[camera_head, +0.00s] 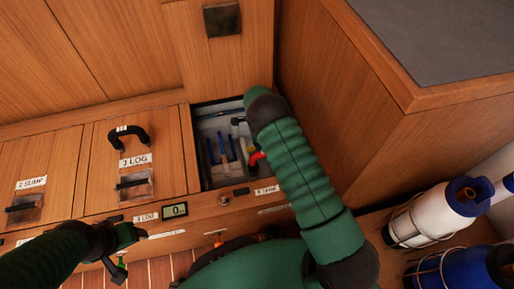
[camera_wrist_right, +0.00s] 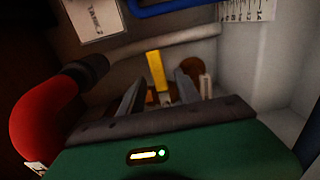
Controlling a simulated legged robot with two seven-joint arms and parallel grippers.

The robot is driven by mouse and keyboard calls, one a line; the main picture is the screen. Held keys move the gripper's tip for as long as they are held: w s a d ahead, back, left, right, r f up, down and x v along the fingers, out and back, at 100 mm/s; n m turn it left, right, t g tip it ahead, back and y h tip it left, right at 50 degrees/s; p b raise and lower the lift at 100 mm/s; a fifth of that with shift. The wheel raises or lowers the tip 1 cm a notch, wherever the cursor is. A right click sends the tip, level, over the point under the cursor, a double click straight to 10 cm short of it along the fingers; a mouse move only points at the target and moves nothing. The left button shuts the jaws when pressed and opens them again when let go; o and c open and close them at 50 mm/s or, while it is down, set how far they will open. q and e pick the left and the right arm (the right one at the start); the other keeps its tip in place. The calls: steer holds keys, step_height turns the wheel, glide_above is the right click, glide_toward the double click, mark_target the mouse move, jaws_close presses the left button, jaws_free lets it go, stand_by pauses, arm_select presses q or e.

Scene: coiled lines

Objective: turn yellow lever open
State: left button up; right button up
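The yellow lever (camera_wrist_right: 157,70) stands upright in the right wrist view, across a pale grey pipe (camera_wrist_right: 190,36). My right gripper (camera_wrist_right: 158,88) is open, with its two dark fingers apart and the lever's lower part showing between them. I cannot tell whether either finger touches it. In the head view my right arm reaches into the open compartment (camera_head: 208,150) and hides that gripper and the lever. My left gripper (camera_head: 119,262) is at the lower left in front of the cabinet; its fingers are too small and dark to read.
A thick red pipe (camera_wrist_right: 35,118) curves left of my right gripper, and a blue bar (camera_wrist_right: 175,6) crosses above. The compartment has narrow wooden edges; blue-handled tools (camera_head: 222,146) hang inside. A wooden counter block (camera_head: 345,100) rises at right, with white and blue canisters (camera_head: 428,215) below.

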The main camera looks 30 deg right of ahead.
steer(key=shift+c, duration=0.3)
jaws_close()
steer(key=shift+w, duration=0.1)
stand_by(1.1)
